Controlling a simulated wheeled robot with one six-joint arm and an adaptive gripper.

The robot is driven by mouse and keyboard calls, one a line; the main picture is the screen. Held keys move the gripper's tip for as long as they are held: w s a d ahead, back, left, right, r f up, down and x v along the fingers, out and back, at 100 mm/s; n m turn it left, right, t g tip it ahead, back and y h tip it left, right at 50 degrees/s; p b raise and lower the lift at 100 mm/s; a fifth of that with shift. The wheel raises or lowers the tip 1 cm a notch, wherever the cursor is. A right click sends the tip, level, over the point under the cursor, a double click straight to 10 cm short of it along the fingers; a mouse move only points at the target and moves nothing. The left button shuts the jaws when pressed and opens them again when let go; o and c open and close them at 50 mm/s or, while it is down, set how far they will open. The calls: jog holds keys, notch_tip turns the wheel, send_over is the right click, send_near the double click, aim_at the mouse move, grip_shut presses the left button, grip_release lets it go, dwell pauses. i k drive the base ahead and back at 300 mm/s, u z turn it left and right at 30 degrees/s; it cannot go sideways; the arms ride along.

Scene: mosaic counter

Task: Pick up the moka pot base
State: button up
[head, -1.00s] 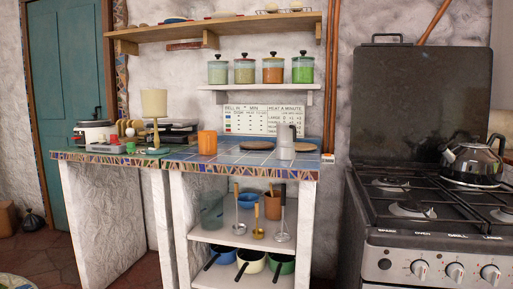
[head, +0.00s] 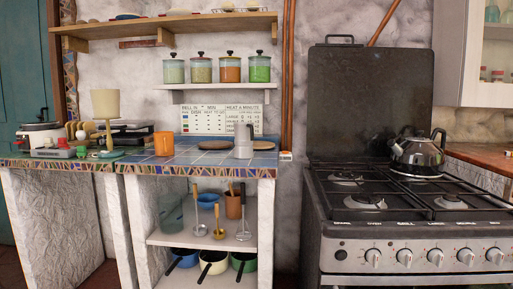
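A grey metal moka pot (head: 244,140) stands upright on the blue tiled counter (head: 205,158), near its right end. Its lower part is the base; I cannot tell at this size whether the base is separate from the upper part. A dark handle seems to show on its right side. My gripper is not in view.
A cream-topped stand (head: 105,110) is farther left. A shelf of jars (head: 213,86) hangs above. A stove (head: 400,225) with a kettle (head: 417,156) stands right, across a gap.

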aim_at(242, 152)
jog(key=u, duration=0.6)
jog(key=i, duration=0.8)
jog(key=u, duration=0.75)
